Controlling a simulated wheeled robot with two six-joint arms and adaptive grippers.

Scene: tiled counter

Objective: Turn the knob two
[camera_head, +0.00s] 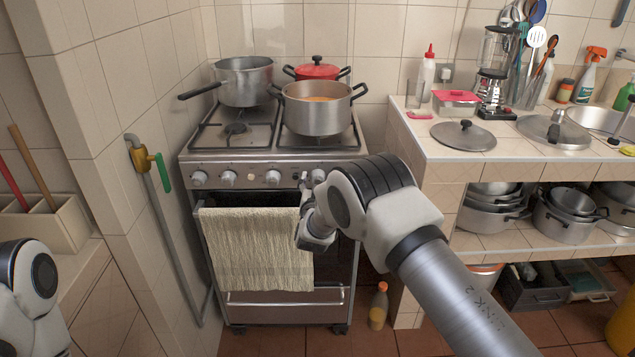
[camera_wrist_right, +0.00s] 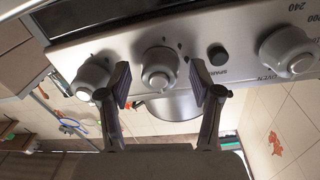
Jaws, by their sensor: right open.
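The stove's front panel carries a row of grey knobs, including a far-left knob (camera_head: 198,178), a second from the left (camera_head: 228,178), a middle one (camera_head: 272,177) and a far-right one (camera_head: 318,176). My right gripper (camera_head: 304,188) is in front of the panel's right part and hides some of it. In the wrist view, the panel appears upside down. My right gripper (camera_wrist_right: 165,84) is open, with one knob (camera_wrist_right: 160,66) showing between its fingers; contact cannot be told. Another knob (camera_wrist_right: 92,76) is to the left, and the oven knob (camera_wrist_right: 288,48) is to the right. My left gripper is out of view.
A cream towel (camera_head: 250,250) hangs on the oven door below the knobs. A steel pot (camera_head: 318,112), a red pot (camera_head: 316,71) and a saucepan (camera_head: 243,82) stand on the stove. A spark button (camera_wrist_right: 217,55) sits among the knobs. A bottle (camera_head: 379,306) stands on the floor.

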